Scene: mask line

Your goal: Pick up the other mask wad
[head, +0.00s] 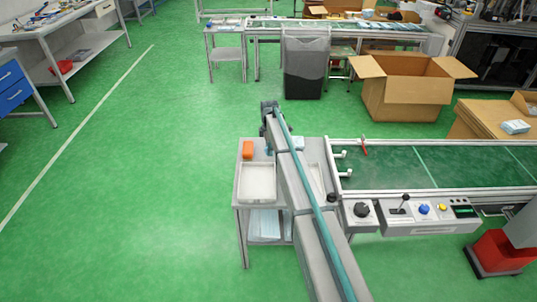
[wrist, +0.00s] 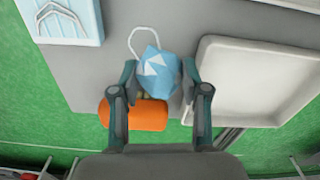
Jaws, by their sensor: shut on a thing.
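In the wrist view a crumpled light-blue and white mask wad (wrist: 157,78) sits between the two fingers of my gripper (wrist: 160,72), which is shut on it. A white ear loop sticks out at its upper left. The wad is over the grey table top (wrist: 100,70); I cannot tell whether it touches it. In the head view my arm reaches over the small grey table and hides the wad and the fingers.
An orange object (wrist: 135,115) lies close by the fingers, and shows in the head view (head: 247,150). A white tray (wrist: 205,85) is to the right. A light-blue mask stack (wrist: 60,30) is at upper left. The green conveyor (head: 390,165) borders the table.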

